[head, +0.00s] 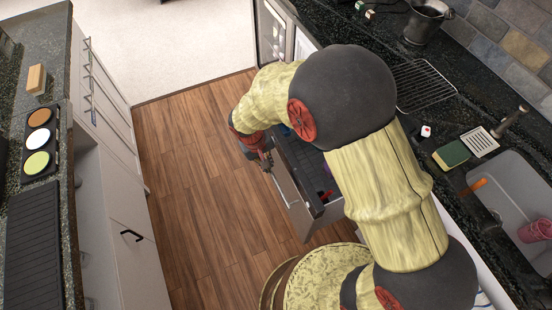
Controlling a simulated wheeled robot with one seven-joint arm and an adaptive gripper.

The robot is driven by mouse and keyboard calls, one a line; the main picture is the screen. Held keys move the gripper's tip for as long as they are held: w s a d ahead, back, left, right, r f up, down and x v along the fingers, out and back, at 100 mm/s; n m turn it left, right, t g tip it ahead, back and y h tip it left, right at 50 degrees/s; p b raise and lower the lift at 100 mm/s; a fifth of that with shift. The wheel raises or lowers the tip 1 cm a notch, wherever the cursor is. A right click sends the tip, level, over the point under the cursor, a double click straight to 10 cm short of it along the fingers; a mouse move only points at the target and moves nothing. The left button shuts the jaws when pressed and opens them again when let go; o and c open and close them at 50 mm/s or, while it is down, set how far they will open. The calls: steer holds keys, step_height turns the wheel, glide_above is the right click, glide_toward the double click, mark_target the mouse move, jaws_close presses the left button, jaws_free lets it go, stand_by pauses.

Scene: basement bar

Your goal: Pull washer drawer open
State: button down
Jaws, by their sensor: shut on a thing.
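The drawer (291,194) stands pulled out from under the right counter, with its pale front facing the wooden floor. Its dark inside shows, with something red (327,196) in it. My gripper (265,162) is at the upper part of the drawer front and is shut on what appears to be the drawer handle. The handle itself is mostly hidden by my gripper. My arm reaches across the right counter and hides the right side of the drawer and part of the cabinet behind it.
Wooden floor (195,180) lies clear left of the drawer. White cabinets with a dark counter (45,75) run along the left. The right counter holds a wire rack (425,85), a green sponge (451,154), a metal pot (427,22) and a sink (505,190) with a pink cup (535,231).

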steer(key=shift+s+a+f, duration=0.2)
steer(key=shift+s+a, duration=0.1)
steer(key=shift+a, duration=0.2)
steer(key=c, duration=2)
jaws_free()
steer(key=shift+o, duration=0.4)
steer(key=shift+w+r, duration=0.1)
step_height(320, 180, up, 12)
steer(key=a, duration=0.2)
steer(key=shift+s+a, duration=0.15)
steer(key=shift+s, duration=0.25)
